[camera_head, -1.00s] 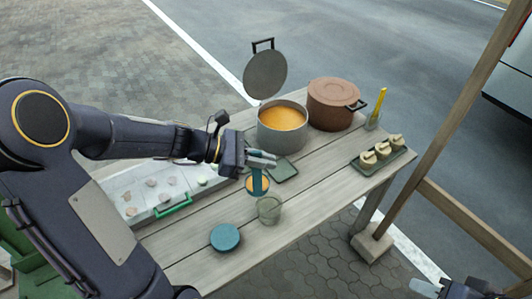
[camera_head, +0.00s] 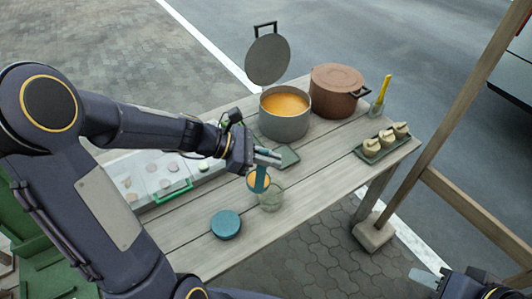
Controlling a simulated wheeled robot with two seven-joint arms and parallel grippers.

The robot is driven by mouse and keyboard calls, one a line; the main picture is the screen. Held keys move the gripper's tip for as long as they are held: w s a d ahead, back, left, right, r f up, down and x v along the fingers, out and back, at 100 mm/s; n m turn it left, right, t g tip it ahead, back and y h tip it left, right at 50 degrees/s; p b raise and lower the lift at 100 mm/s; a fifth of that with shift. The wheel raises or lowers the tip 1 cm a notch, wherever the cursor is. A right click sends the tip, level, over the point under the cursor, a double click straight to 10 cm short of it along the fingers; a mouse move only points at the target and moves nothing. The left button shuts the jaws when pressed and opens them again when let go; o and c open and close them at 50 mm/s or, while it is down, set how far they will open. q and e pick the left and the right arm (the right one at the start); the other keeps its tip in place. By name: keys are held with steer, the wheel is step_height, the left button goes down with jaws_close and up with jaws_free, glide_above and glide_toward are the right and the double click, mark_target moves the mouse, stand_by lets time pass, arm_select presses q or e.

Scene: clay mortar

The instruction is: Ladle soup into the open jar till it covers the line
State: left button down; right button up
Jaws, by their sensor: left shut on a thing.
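My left gripper (camera_head: 268,157) is shut on the teal handle of a ladle (camera_head: 261,178). Orange soup shows in the ladle's bowl, which overlaps the back left rim of the open glass jar (camera_head: 271,198) in this view. The jar stands upright on the table; I cannot make out its line or a soup level inside. The grey soup pot (camera_head: 285,127) stands open behind, with orange soup in it. A round teal lid (camera_head: 226,224) lies in front left of the jar. My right gripper (camera_head: 428,279) is low at the right, partly cut off, away from the table.
The pot's grey lid (camera_head: 268,60) stands raised behind it. The table's front right is clear.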

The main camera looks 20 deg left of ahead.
arm_select(q)
steer(key=w+d+f+g+y+p, duration=0.5)
steer(key=d+f+y+p, duration=0.4)
steer(key=d+y, duration=0.3)
steer(key=shift+d+y, duration=0.3)
steer(key=shift+y, duration=0.5)
stand_by(1.2)
steer(key=shift+f+g, duration=0.1)
steer(key=shift+g, duration=0.2)
steer(key=shift+a, duration=0.1)
stand_by(1.1)
